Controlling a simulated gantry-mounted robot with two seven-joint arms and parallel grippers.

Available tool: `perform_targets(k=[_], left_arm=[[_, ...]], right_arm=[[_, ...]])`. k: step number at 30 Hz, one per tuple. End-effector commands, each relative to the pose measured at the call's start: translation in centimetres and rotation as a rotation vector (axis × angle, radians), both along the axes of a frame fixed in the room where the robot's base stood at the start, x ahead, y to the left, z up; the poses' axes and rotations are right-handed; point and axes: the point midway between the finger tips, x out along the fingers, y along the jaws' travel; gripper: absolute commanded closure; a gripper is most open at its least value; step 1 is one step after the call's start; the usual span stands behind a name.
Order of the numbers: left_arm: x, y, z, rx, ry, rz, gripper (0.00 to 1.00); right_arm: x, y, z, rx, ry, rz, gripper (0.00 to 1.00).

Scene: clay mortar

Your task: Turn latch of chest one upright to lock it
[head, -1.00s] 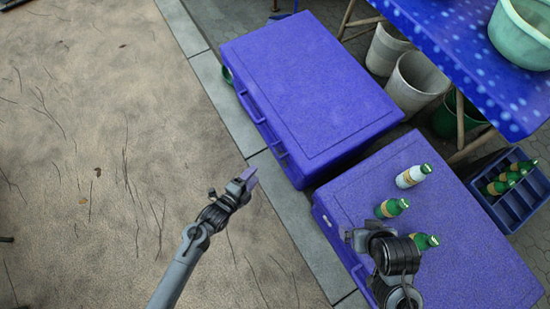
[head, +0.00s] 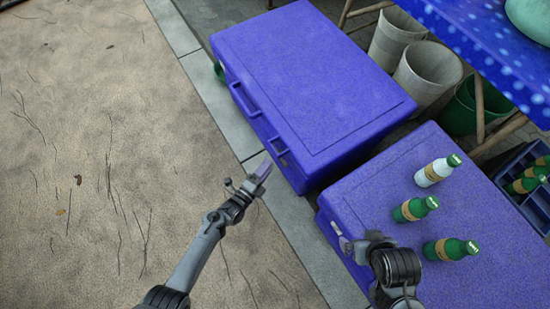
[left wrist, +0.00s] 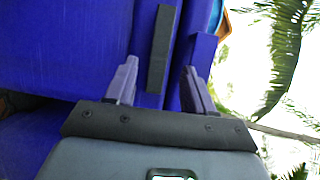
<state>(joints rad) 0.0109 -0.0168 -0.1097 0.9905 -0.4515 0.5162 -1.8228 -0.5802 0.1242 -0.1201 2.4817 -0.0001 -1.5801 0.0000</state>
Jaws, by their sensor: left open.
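Two blue chests lie on the paving: a far one (head: 315,80) and a near one (head: 470,200). Which of them is chest one is not marked. The far chest's front carries a handle (head: 246,98) and a latch-like loop (head: 277,146). My left gripper (head: 263,169) is in front of that side, close to the loop at the near corner. In the left wrist view my left gripper (left wrist: 157,80) is open, with a dark upright bar (left wrist: 162,50) on blue chest surface beyond and between its fingers. My right gripper (head: 345,246) is over the near chest's front edge; its jaws are unclear.
Bins (head: 425,75) and a blue spotted table (head: 500,45) stand behind. The sandy ground (head: 90,150) at left is open.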

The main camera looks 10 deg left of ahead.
Motion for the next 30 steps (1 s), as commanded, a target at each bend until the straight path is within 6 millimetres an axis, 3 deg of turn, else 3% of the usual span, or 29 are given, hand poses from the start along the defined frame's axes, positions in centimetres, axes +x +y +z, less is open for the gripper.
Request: perform_targets(k=[10, 24, 25, 30], left_arm=[[4.3, -2.3, -0.2, -0.001, 0.0, 0.0, 0.47], [5.2, -2.8, 0.0, 0.0, 0.001, 0.0, 0.47], [5.2, -2.8, 0.0, 0.0, 0.001, 0.0, 0.48], [5.2, -2.8, 0.0, 0.0, 0.001, 0.0, 0.74]], right_arm=[[0.0, 0.2, -2.6, 0.007, 0.001, -0.005, 0.0], [0.0, 0.1, -2.9, 0.006, 0.002, -0.004, 0.0], [0.0, 0.1, -2.9, 0.005, 0.002, -0.005, 0.0], [0.0, 0.0, -2.9, 0.001, 0.001, -0.001, 0.0]])
